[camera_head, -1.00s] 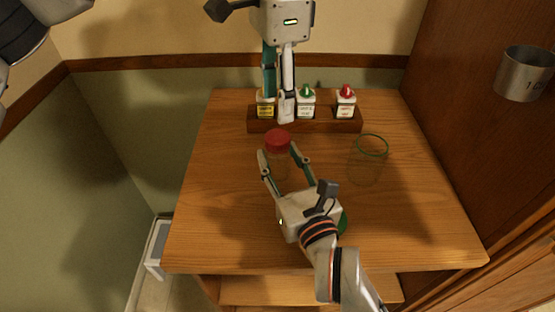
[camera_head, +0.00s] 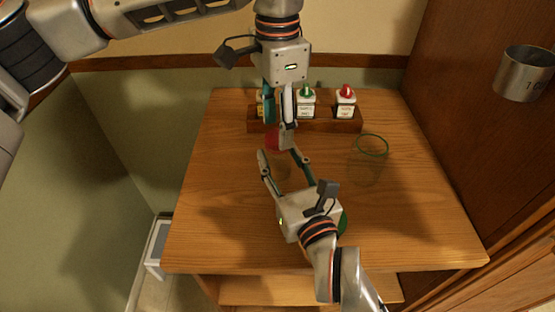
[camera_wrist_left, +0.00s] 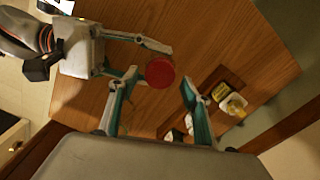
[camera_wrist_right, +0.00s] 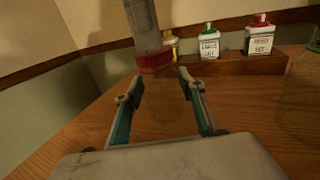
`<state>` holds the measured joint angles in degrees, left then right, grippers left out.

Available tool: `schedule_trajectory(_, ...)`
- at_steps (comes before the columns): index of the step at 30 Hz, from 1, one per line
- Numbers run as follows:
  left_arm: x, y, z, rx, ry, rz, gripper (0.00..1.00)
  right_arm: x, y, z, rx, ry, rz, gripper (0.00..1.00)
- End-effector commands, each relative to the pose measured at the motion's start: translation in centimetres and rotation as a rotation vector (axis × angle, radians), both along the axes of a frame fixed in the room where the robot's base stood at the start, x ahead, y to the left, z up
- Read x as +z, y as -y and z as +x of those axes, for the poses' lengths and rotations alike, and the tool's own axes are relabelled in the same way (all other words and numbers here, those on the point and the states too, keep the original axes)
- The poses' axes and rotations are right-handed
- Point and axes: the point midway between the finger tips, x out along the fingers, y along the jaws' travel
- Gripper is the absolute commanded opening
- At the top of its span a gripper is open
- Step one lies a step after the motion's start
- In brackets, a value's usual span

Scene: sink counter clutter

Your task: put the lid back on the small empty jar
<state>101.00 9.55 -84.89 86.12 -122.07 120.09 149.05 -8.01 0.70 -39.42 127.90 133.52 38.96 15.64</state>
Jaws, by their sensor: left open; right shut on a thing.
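A small clear jar (camera_wrist_right: 165,105) stands upright on the table between the fingers of my right gripper (camera_head: 285,160), which is shut on it. Its glass is faint and looks empty. A red lid (camera_wrist_left: 160,73) sits at the jar's top; I cannot tell whether it is fully seated. It also shows in the head view (camera_head: 271,140) and the right wrist view (camera_wrist_right: 156,64). My left gripper (camera_head: 280,130) points down from above, open, its fingertips around or just above the lid. In the head view its fingers partly hide the lid.
A larger open glass jar with a green rim (camera_head: 371,145) stands to the right. A green round thing (camera_head: 343,221) is partly hidden by my right gripper. A wooden rack (camera_head: 335,126) with several labelled bottles is behind. A metal cup (camera_head: 527,74) is at the right wall.

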Motion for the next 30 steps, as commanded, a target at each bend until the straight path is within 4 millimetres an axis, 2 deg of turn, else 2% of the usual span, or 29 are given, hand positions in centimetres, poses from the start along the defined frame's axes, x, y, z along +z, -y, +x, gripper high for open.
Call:
schedule_trajectory(6, -1.7, 0.0, 0.0, 0.001, -0.001, 0.000, 0.48, 0.0, 0.0, 0.0, 0.000, 0.000, 0.000, 0.00)
schedule_trajectory(15, -1.8, 0.0, 0.0, 0.001, 0.000, 0.000, 0.48, 0.0, 0.0, 0.0, 0.000, 0.000, 0.000, 0.00)
schedule_trajectory(16, -1.8, 0.0, 0.0, 0.001, 0.000, 0.000, 0.46, 0.0, 0.0, 0.0, 0.000, 0.000, 0.000, 0.00)
schedule_trajectory(20, -1.8, 0.0, 0.0, 0.001, 0.000, 0.000, 0.12, 0.0, 0.0, 0.0, 0.000, 0.000, 0.000, 0.00)
schedule_trajectory(21, -1.8, 0.0, 0.0, 0.001, 0.000, 0.000, 0.08, 0.0, 0.0, 0.0, 0.000, 0.000, 0.000, 0.00)
schedule_trajectory(26, -1.8, 0.0, 0.0, -0.005, 0.000, 0.000, 0.08, 0.0, 0.0, 0.0, 0.000, 0.000, 0.000, 0.00)
schedule_trajectory(30, -1.8, 0.0, 0.1, -0.117, 0.002, 0.002, 0.08, 0.0, 0.0, 0.0, 0.000, -0.001, 0.000, 0.00)
